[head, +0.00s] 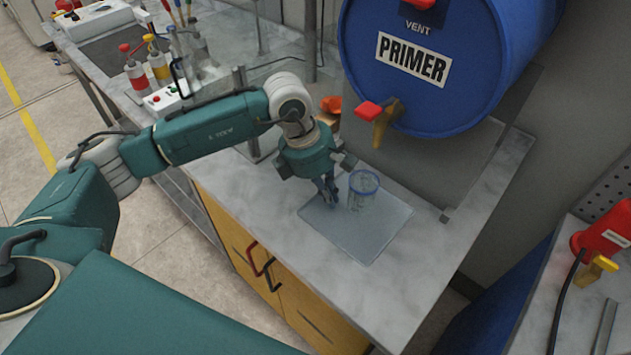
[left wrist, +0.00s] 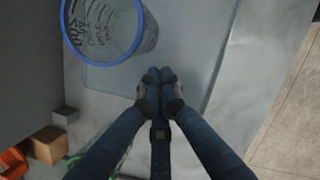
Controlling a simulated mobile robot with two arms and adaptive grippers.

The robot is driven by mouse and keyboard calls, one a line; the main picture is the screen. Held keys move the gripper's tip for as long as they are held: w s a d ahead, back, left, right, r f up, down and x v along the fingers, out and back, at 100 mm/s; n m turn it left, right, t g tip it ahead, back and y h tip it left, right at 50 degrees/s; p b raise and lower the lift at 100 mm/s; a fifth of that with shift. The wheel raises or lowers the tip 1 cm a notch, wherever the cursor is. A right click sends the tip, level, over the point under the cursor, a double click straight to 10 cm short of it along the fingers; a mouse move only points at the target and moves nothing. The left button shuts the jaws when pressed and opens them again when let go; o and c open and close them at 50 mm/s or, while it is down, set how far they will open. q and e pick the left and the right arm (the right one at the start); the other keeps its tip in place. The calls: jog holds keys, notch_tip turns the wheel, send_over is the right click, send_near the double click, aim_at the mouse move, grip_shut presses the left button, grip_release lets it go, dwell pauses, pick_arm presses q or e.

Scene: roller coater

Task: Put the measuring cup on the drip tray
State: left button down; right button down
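The measuring cup (head: 363,190) is clear with a blue rim and stands upright, apparently on the drip tray. In the left wrist view the cup (left wrist: 112,40) is at the top left, with dark markings on its wall. The drip tray (head: 365,245) is a flat, pale sheet on the grey counter. It also shows in the left wrist view (left wrist: 185,45). My left gripper (head: 329,196) points down just left of the cup, over the tray. In the left wrist view its fingertips (left wrist: 159,76) are together with nothing between them, apart from the cup. My right gripper is out of view.
A blue PRIMER drum (head: 440,60) with a red-handled tap (head: 378,118) overhangs the back of the counter. An orange object (head: 330,106) lies behind my left gripper. Several bottles (head: 158,66) stand at the far left. The counter right of the tray is clear.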

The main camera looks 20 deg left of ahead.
aim_at(345, 206)
pick_arm(q)
jog(key=shift+w+d, duration=0.25)
jog(key=shift+d, duration=0.55)
jog(key=shift+a, duration=0.1)
jog(key=shift+w+d+f+b, duration=0.15)
jog(key=shift+d+b, duration=0.2)
jog(key=shift+d, duration=0.05)
jog(key=shift+w+d+b, duration=0.25)
jog(key=shift+d+b, duration=0.35)
jog(key=shift+d, duration=0.05)
